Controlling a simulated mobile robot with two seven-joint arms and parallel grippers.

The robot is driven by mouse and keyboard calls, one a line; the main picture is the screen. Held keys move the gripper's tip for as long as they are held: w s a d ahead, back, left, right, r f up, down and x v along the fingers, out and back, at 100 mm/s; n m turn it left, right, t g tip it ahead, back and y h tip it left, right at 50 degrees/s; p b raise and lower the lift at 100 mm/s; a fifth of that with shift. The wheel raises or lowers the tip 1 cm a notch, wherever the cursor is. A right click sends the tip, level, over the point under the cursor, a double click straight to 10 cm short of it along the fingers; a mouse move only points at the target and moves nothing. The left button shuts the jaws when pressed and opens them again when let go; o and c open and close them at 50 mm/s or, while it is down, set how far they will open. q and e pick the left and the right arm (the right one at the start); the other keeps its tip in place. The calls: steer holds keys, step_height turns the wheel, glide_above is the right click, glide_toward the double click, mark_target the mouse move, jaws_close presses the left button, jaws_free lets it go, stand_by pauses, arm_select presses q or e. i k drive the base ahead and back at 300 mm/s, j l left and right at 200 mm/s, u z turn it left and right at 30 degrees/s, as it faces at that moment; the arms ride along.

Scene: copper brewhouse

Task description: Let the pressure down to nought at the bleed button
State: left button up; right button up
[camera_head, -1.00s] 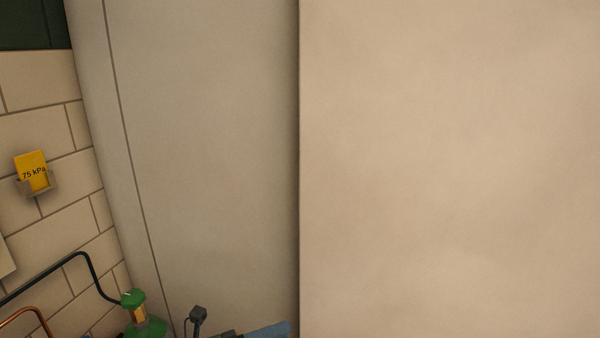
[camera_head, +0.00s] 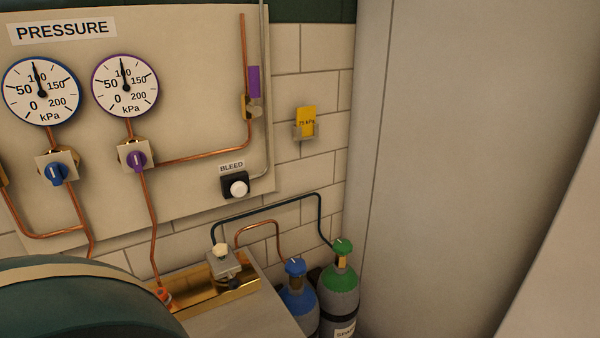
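The bleed button (camera_head: 239,188) is a round white knob on a black block, under a label reading BLEED (camera_head: 232,167), low on the pressure panel (camera_head: 200,60). Two gauges in kPa hang to its upper left. The blue-rimmed gauge (camera_head: 42,91) and the purple-rimmed gauge (camera_head: 125,86) both have needles pointing nearly straight up, near 100. Under them are a blue knob (camera_head: 56,174) and a purple knob (camera_head: 136,161). Neither of my grippers shows in the head view.
A yellow card reading 75 kPa (camera_head: 306,121) sits in a wall holder. A blue-topped bottle (camera_head: 297,301) and a green-topped bottle (camera_head: 341,285) stand below. A dark green rounded vessel (camera_head: 80,300) fills the lower left. A pale wall (camera_head: 450,120) closes off the right.

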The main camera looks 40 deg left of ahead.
mark_target(239, 189)
steer(key=k+u, duration=0.3)
steer(key=u, duration=0.15)
steer(key=k+u, duration=0.3)
steer(key=u, duration=0.15)
steer(key=k+j+u, duration=0.2)
steer(key=u, duration=0.25)
